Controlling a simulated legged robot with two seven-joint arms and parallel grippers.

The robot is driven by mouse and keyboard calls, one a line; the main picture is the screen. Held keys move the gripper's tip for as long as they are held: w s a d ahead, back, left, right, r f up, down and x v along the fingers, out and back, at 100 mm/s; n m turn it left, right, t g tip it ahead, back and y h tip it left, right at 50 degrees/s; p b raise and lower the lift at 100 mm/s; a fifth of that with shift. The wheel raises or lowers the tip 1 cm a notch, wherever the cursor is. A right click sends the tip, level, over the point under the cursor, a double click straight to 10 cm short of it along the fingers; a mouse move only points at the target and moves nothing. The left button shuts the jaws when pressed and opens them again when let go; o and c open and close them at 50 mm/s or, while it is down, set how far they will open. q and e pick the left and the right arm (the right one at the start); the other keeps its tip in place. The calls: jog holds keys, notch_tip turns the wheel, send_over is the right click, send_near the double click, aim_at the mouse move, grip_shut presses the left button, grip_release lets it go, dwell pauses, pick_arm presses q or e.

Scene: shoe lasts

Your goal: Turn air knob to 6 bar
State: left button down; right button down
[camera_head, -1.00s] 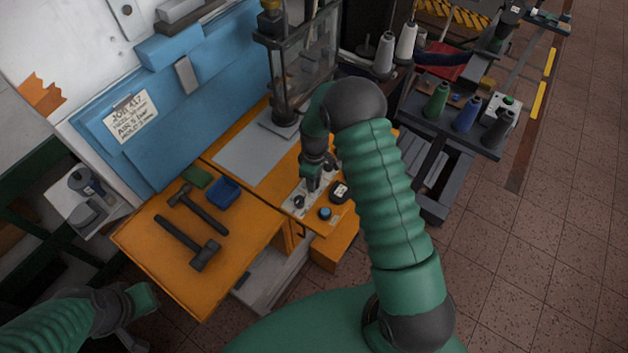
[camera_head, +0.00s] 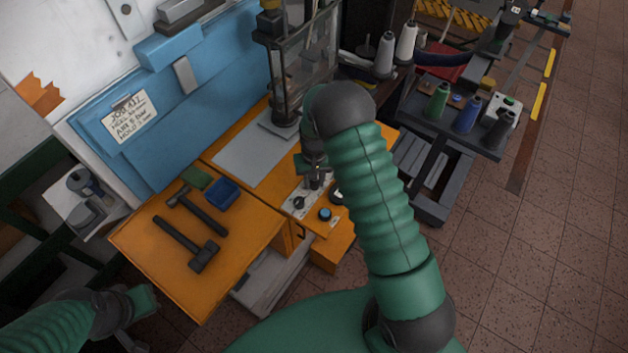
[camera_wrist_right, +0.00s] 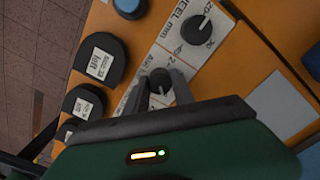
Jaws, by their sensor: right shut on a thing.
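In the head view my right gripper (camera_head: 315,180) is down at the panel and covers most of this knob. The scale around the knob is partly hidden, so its setting cannot be read.
A blue button (camera_head: 325,214) and black labelled discs (camera_wrist_right: 101,58) sit beside the panel. Hammers (camera_head: 202,256) and a blue tray (camera_head: 222,191) lie on the orange bench (camera_head: 150,282). A job card (camera_head: 129,117) hangs on the blue board. A glass-guarded machine stands behind.

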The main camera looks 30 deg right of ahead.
jog(key=m, duration=0.4)
jog(key=shift+w+d+r+m, duration=0.1)
jog(key=shift+w+r+m, duration=0.15)
jog(key=shift+m, duration=0.05)
jog(key=m, duration=0.4)
jog(key=shift+p, duration=0.3)
jog(key=shift+m, duration=0.4)
jog(key=c, duration=1.4)
grip_release()
jog(key=o, duration=0.3)
jog(key=shift+s+f, duration=0.1)
jog(key=shift+f, duration=0.05)
jog(key=shift+o, duration=0.2)
notch_tip(320, 180, up, 17)
jog(key=b, duration=0.1)
jog(key=shift+f, duration=0.15)
